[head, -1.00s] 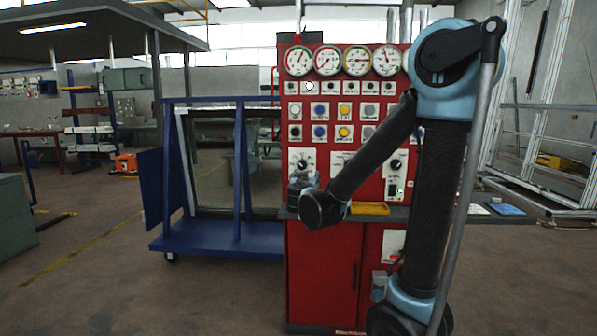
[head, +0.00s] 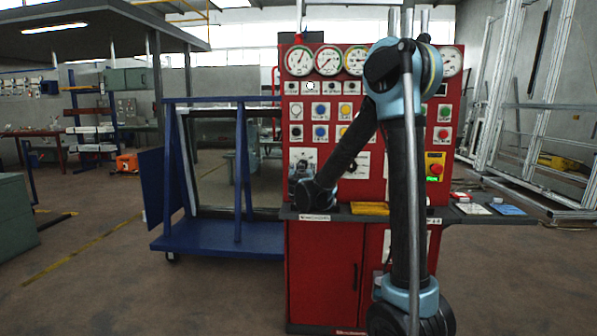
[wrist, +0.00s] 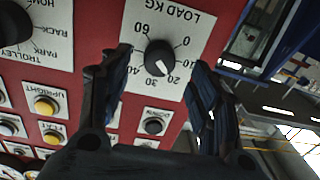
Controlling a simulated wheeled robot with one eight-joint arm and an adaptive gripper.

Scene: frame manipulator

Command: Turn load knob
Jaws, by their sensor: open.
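The load knob (wrist: 158,58) is black and round with a white pointer, on a white LOAD KG dial plate (wrist: 185,25) marked 0 to 60. Its pointer is near 20. The wrist view shows my gripper (wrist: 159,62) open, with one fingertip on each side of the knob and gaps between them and it; I cannot tell the depth left. In the head view my gripper (head: 299,172) is at the left dial plate (head: 304,153) of the red panel (head: 350,100), and the knob there is mostly hidden.
Another black knob (wrist: 12,25) and several push buttons, including a yellow one (wrist: 46,106), sit close by on the panel. A grey ledge (head: 440,213) with a yellow tray (head: 369,209) runs below. A blue cart (head: 215,238) stands to the left.

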